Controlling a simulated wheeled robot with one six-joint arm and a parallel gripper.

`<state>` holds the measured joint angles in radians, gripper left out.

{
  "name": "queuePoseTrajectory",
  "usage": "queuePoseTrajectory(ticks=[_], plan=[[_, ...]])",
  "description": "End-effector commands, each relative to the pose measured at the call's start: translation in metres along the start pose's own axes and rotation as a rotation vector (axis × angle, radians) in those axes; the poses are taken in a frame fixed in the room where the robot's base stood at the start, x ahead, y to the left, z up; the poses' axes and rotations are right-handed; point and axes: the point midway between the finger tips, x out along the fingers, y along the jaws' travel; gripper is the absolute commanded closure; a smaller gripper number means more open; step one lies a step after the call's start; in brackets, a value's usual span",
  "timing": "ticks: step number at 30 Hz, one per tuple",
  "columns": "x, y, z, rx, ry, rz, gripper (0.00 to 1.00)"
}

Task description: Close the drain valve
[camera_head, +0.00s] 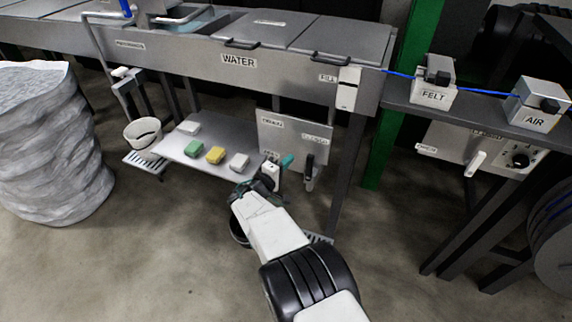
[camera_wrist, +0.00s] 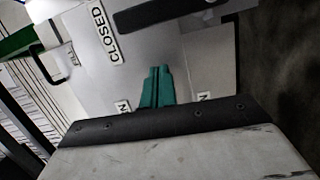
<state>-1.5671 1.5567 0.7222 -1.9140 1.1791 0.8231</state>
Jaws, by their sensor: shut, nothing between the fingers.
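The drain panel (camera_head: 284,136) is a grey plate under the water trough, with small labels, one of which reads closed. A black lever (camera_head: 310,174) hangs downward at the panel's right side, below that label. My gripper (camera_head: 287,161) is just left of the lever, in front of the panel. Its teal fingertips (camera_wrist: 157,88) are together with nothing between them. They appear apart from the lever.
A low grey shelf (camera_head: 175,148) left of the gripper holds several coloured blocks. A white bucket (camera_head: 143,133) stands beyond it. The trough's dark leg (camera_head: 345,170) stands right of the lever. Another bench (camera_head: 400,103) is at the right. Open floor lies in front.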

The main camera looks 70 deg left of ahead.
Motion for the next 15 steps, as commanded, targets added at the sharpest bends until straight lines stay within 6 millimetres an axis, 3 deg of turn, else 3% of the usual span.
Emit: queuePoseTrajectory(ticks=[8,15], plan=[[-0.031,0.000,0.005,-0.002,-0.007,-0.001,1.00],[-0.071,0.000,0.004,-0.002,-0.006,-0.001,1.00]])
